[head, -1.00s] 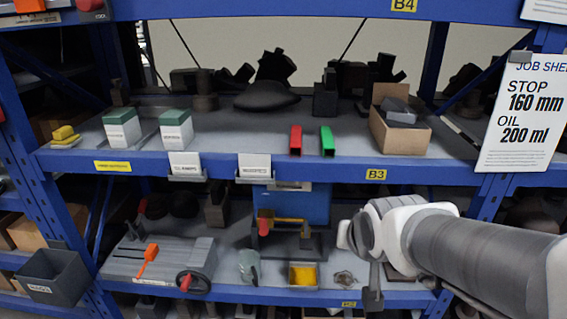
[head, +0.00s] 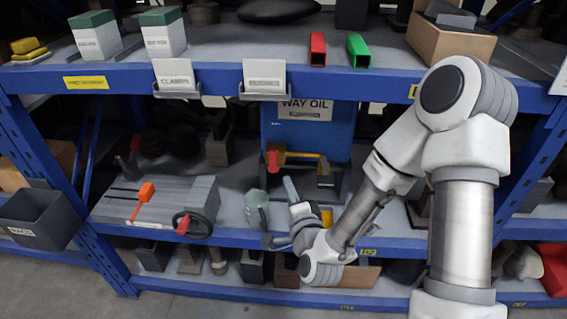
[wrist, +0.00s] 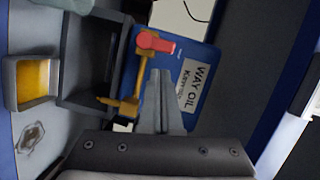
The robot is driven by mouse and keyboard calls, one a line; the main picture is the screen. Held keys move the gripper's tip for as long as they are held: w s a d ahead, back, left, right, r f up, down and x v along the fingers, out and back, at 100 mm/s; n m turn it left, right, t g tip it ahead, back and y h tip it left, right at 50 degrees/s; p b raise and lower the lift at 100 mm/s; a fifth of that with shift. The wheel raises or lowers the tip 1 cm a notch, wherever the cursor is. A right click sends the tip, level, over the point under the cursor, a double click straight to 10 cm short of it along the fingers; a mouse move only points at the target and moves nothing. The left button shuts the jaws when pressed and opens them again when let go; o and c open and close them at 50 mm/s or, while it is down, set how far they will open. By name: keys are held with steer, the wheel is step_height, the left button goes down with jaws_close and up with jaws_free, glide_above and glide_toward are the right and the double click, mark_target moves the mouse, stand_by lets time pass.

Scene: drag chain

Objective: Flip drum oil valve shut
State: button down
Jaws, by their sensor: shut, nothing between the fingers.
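The blue way-oil drum (head: 335,128) stands on the middle shelf, with its label showing. Its brass valve (head: 300,155) has a red handle (head: 272,160) at the left end. In the wrist view, which is turned sideways, the red handle (wrist: 155,42) sits at the top of the brass pipe (wrist: 137,75), beside the drum (wrist: 187,75). My gripper (head: 288,184) is shut and empty, in front of and below the valve. In the wrist view, the shut fingertips (wrist: 159,75) point toward the valve and appear close to the red handle; I cannot tell whether they touch it.
A clear jug (head: 256,207) stands left of my gripper. A yellow-filled tray (wrist: 32,80) lies near the shelf edge, mostly hidden by my arm in the head view. A grey vise-like machine (head: 165,205) is at left. The upper shelf edge (head: 215,82) is above.

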mark_target(274, 158)
steer(key=m, duration=0.1)
steer(key=f+m+t, duration=0.1)
steer(key=shift+w+d+f+m+h+b, duration=0.1)
steer(key=shift+w+d+m+h+b, duration=0.1)
steer(key=shift+m+h+b, duration=0.15)
steer(key=shift+s, duration=0.1)
steer(key=b+x, duration=0.5)
steer(key=x, duration=0.5)
stand_by(0.7)
